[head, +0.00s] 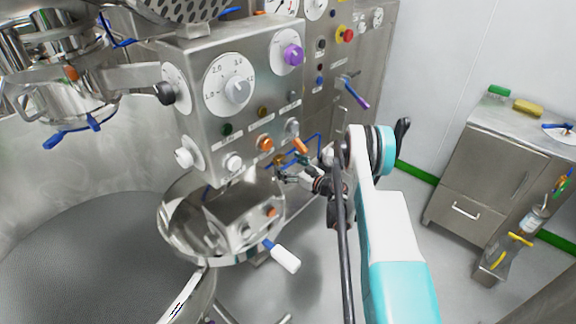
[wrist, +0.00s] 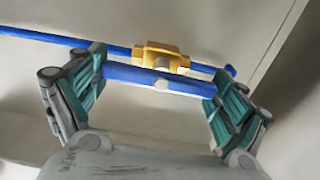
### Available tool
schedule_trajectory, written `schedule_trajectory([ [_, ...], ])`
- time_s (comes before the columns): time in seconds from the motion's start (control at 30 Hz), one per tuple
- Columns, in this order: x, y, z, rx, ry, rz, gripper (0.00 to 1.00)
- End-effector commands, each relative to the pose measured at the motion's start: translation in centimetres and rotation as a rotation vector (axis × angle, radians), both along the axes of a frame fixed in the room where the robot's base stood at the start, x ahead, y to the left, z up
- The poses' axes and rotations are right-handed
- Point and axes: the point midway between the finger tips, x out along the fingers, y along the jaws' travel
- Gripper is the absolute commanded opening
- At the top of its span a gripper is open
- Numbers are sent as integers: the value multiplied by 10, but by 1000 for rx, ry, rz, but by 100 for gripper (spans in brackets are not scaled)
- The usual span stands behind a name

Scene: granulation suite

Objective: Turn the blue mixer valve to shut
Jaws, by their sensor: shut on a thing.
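The blue mixer valve has a brass-yellow body (wrist: 160,58) and a blue bar handle (wrist: 140,76), seen close up in the wrist view. The bar lies roughly in line with the blue pipe (wrist: 40,38), slightly below it in the picture. My gripper (wrist: 157,82) is shut on the blue bar, with one green-padded finger at each end of it. In the head view my gripper (head: 284,174) is at the lower right of the control panel, by the small blue piping (head: 318,142). There the valve is small and partly hidden by the gripper and arm.
The steel control panel (head: 245,60) with knobs and dials stands close to the left of my arm. A steel bowl (head: 170,225) with a white-tipped handle (head: 285,258) is below it. A steel cabinet (head: 500,150) stands at right. Floor shows between them.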

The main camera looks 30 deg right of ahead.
Motion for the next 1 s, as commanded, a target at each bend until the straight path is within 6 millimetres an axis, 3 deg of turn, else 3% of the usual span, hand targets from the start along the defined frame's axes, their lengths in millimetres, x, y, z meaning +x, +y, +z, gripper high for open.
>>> schedule_trajectory([
  [0.37,0,-1,0,183,67,-1,67],
  [1.0,1,-4,-2,750,272,-1,67],
])
